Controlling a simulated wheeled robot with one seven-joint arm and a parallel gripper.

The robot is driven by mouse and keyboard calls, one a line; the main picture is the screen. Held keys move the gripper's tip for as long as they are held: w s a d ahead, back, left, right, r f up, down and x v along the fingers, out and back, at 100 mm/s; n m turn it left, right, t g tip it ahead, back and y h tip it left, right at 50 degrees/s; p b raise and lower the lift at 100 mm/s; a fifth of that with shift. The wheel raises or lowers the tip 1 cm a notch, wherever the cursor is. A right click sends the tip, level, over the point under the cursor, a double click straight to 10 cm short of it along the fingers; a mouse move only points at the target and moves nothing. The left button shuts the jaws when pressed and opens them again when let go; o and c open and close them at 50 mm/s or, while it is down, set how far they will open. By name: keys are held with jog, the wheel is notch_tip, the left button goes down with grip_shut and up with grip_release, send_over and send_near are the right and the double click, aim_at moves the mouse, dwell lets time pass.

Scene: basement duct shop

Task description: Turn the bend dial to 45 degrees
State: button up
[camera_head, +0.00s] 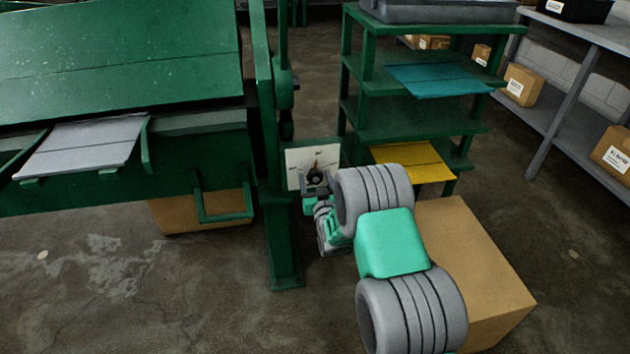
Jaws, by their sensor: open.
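The bend dial is a dark round knob (315,177) with a red pointer on a pale square plate (299,158), mounted at the right side of the green machine (190,160). The pointer appears to point roughly upward; the scale marks are too small to read. My gripper (316,190) is open, just below and in front of the knob, very near it. I cannot tell whether the fingers touch the knob. My arm covers the area to the lower right of the plate.
A green shelf rack (420,118) with teal (440,80) and yellow (425,172) sheets stands behind the dial on the right. A large cardboard box (485,265) is beside my arm. A grey sheet (82,146) rests on the machine's front. The floor at lower left is clear.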

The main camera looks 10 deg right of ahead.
jog(key=shift+w, duration=0.4)
jog(key=shift+c, duration=0.4)
jog(key=c, duration=1.3)
jog(key=shift+o, duration=0.2)
